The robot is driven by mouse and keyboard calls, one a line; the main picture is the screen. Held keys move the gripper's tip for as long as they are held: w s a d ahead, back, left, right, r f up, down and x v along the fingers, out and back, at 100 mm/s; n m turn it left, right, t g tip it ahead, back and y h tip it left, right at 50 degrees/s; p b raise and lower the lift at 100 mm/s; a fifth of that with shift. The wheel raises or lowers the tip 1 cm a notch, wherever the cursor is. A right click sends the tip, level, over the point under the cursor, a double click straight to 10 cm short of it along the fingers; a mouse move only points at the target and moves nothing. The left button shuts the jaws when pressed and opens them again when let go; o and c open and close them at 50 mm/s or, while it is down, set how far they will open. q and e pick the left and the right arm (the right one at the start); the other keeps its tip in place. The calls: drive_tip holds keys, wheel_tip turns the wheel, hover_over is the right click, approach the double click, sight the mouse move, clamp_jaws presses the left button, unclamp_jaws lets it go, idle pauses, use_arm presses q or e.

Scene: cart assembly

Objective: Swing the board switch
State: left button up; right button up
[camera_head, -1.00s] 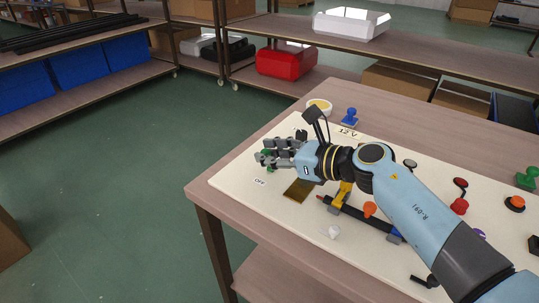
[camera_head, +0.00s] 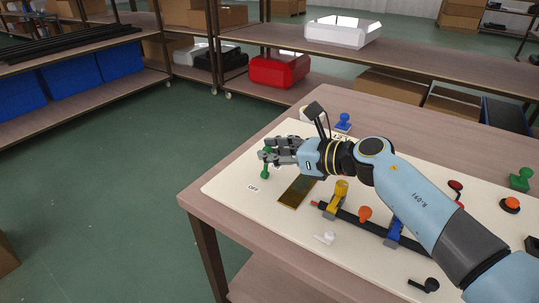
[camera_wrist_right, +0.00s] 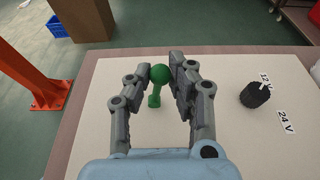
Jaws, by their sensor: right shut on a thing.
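The pale board (camera_head: 228,183) lies on the wooden table. Its green switch lever (camera_head: 265,172) with a ball knob stands at the board's left end, close to the OFF label (camera_head: 253,188). My right gripper (camera_head: 268,157) is shut on the green lever near its top. In the right wrist view the green knob (camera_wrist_right: 160,73) sits between the two fingertips (camera_wrist_right: 163,76), with its stem below. The fingers hide part of the lever in the head view. My left gripper is not in view.
A brass plate (camera_head: 297,191), a yellow clamp (camera_head: 340,193), an orange knob (camera_head: 365,213) and a blue clamp (camera_head: 394,232) are near my right forearm. A black dial (camera_wrist_right: 256,94) shows beside the 24 V label (camera_wrist_right: 287,122). Shelves stand behind the table.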

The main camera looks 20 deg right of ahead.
drive_tip(key=shift+d+f, duration=0.1)
drive_tip(key=shift+w+d+f+b, duration=0.3)
drive_tip(key=shift+w+d+b, duration=0.15)
drive_tip(key=shift+d+b, duration=0.2)
drive_tip(key=shift+a+r, duration=0.1)
drive_tip(key=o, duration=0.9)
drive_tip(key=shift+o, duration=0.2)
